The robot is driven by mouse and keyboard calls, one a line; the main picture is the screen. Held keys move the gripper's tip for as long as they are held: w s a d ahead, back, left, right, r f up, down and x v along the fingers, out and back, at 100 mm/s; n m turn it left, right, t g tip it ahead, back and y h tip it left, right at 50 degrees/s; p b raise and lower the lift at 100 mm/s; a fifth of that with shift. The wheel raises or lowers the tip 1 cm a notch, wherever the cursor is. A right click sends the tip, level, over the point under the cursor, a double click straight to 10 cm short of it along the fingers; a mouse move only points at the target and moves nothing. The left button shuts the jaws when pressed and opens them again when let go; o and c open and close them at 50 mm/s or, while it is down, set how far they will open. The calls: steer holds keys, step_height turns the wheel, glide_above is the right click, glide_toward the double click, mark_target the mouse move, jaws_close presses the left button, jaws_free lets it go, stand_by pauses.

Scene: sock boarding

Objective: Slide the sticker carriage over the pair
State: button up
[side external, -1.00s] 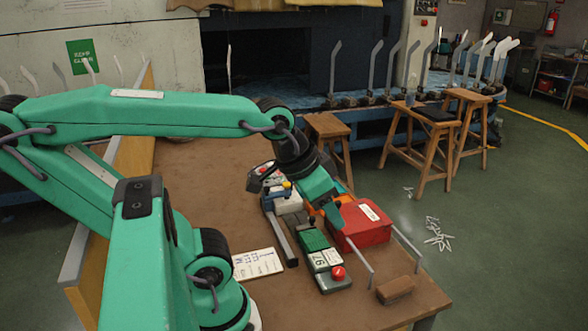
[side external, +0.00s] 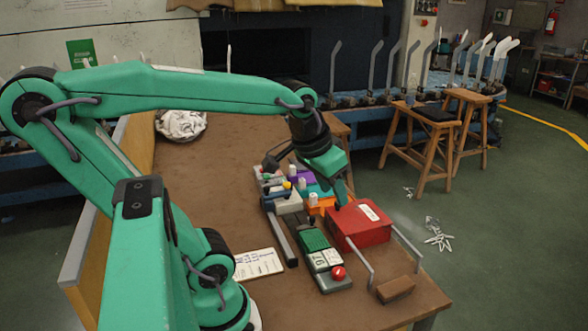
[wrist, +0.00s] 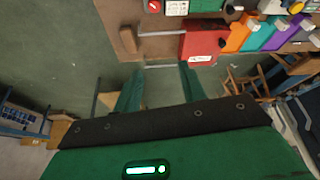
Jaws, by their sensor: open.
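I cannot tell surely which part is the sticker carriage. A small grey-white unit (side external: 289,204) with a yellow knob sits at the far end of a dark rail (side external: 283,240) on the bench. I cannot make out a pair of socks on the bench. My gripper (side external: 341,192) is at the far side of the red box (side external: 362,226), above the bench's right side. In the wrist view its two fingers (wrist: 160,88) are spread apart with nothing between them, over the floor, and the red box (wrist: 205,42) lies beyond their tips.
A green-topped counter (side external: 326,262) with a red button stands left of the red box. Orange (side external: 319,206) and purple (side external: 299,177) blocks stand behind it. A brown block (side external: 396,290) lies at the front right. A white cloth heap (side external: 182,124) sits at the back left.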

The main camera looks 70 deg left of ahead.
steer(key=w+a+n+g, duration=0.2)
steer(key=w+a+n, duration=0.1)
steer(key=a, duration=0.6)
steer(key=n+g, duration=0.3)
steer(key=n, duration=0.5)
glide_above(267, 187)
steer(key=shift+h, duration=0.4)
step_height(267, 187, down, 9)
steer(key=shift+f, duration=0.1)
steer(key=shift+f, duration=3.9)
jaws_close()
